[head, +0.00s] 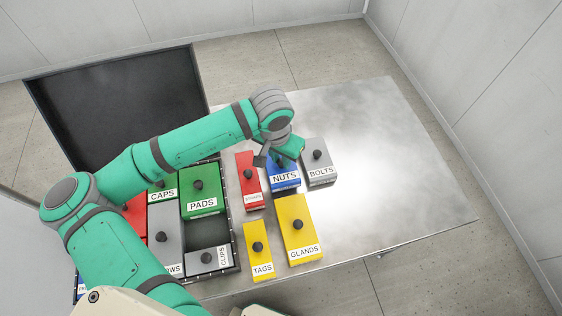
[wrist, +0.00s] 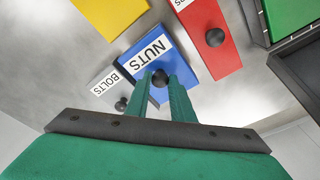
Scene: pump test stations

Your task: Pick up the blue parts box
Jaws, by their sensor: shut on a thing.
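The blue parts box (head: 284,184) is labelled NUTS and stands on the metal table, between a red box on its left and a grey box on its right. My gripper (head: 277,157) is above it and hides its far part in the head view. In the wrist view the blue box (wrist: 150,54) lies between the fingertips and the NUTS label shows. My gripper (wrist: 161,80) is shut on the box's dark round knob (wrist: 160,78). I cannot tell whether the box is lifted off the table.
Close by stand the grey BOLTS box (head: 318,170), a red box (head: 248,180), the yellow GLANDS box (head: 298,225) and the yellow TAGS box (head: 258,252). A black tray (head: 233,238) at left holds several boxes, including green PADS (head: 201,190). The table's right side (head: 400,170) is clear.

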